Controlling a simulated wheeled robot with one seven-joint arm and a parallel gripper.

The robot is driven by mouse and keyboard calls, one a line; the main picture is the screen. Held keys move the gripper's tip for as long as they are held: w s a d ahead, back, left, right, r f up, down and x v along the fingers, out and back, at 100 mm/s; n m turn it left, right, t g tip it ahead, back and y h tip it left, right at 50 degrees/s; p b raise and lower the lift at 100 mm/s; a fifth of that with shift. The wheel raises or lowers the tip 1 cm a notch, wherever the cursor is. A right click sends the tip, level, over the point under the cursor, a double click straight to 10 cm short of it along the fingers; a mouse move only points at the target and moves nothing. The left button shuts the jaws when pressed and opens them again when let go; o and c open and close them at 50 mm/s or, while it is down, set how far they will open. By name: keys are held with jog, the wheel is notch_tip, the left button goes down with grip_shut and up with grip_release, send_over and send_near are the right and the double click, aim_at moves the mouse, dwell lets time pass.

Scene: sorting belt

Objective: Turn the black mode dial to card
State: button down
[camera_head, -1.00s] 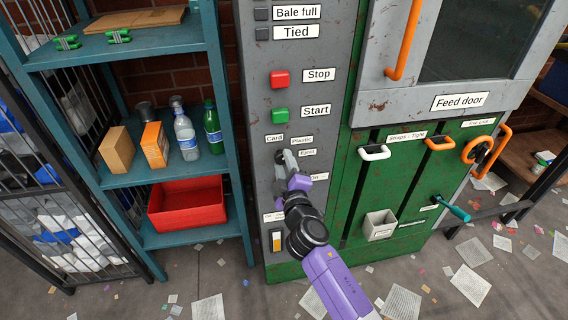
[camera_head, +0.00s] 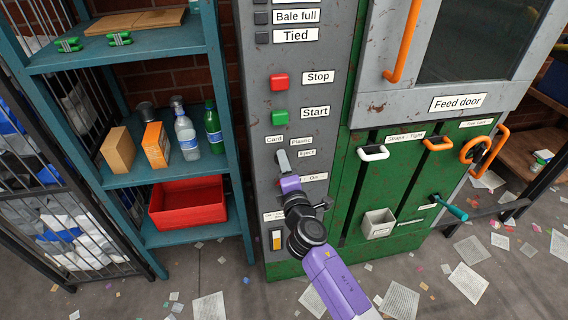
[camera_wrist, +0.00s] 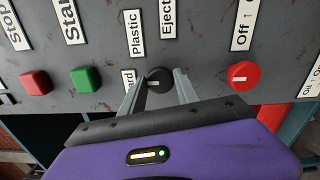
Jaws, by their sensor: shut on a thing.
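The black mode dial (camera_wrist: 159,79) sits on the grey panel between the two fingers of my gripper (camera_wrist: 158,88) in the wrist view. My gripper is shut on it. A short pale mark on the dial lies on the side toward the Card label (camera_wrist: 128,79), which a finger partly covers. The Plastic label (camera_wrist: 133,33) and Eject label (camera_wrist: 168,18) are above it. In the head view my gripper (camera_head: 283,162) reaches the panel just below the Card label (camera_head: 274,140) and hides the dial.
A red knob (camera_wrist: 243,76) with an Off label is beside the dial in the wrist view. The red Stop button (camera_head: 279,81) and green Start button (camera_head: 280,117) are above my gripper. A teal shelf (camera_head: 160,179) stands to the left; a white handle (camera_head: 373,153) is to the right.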

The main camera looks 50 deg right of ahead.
dwell(0.5)
jog(key=c, duration=0.9)
grip_release()
jog(key=b+v, duration=0.1)
jog(key=v, duration=0.7)
jog(key=shift+w, duration=0.1)
